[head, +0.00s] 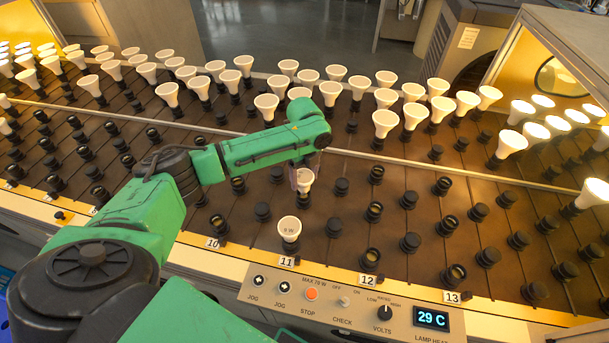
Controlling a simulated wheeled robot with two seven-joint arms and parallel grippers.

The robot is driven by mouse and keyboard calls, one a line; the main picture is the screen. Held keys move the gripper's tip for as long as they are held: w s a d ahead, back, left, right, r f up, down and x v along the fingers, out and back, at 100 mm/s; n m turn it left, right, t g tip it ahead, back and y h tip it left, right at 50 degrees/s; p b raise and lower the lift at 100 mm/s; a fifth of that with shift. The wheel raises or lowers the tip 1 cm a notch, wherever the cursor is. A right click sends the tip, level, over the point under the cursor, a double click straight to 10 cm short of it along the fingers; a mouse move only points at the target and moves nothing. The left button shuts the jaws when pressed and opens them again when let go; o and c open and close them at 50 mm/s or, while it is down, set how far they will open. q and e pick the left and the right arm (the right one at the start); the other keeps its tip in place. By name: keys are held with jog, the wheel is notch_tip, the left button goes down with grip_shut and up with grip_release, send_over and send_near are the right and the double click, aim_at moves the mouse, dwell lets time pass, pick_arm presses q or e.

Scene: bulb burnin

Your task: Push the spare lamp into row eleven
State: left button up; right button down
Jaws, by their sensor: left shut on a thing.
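My left gripper (302,182) reaches over the bench from the left, fingers pointing down. It is shut on a white reflector lamp (306,182), the spare lamp as far as I can tell. The lamp is upright over the line of row eleven, behind the front lamp (289,228) marked "8 W". The row label "11" (287,261) is on the front edge below. The held lamp's lower end is small and partly hidden, so I cannot tell whether it touches a socket. My right gripper is not in view.
Black sockets, such as one in row twelve (371,258), stand on both sides. Many white lamps (385,122) fill the back rows. A control panel (345,303) reading 29 C is at the front. A lit hood (550,60) stands at right.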

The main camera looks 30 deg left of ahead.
pick_arm(q)
jog(key=shift+f+b, duration=0.35)
jog(key=shift+f, duration=0.6)
jog(key=o, duration=1.3)
jog(key=shift+o, duration=0.2)
jog(key=shift+r, duration=0.1)
notch_tip(320, 180, up, 14)
jog(key=shift+r+b, duration=0.25)
jog(key=shift+b, duration=0.15)
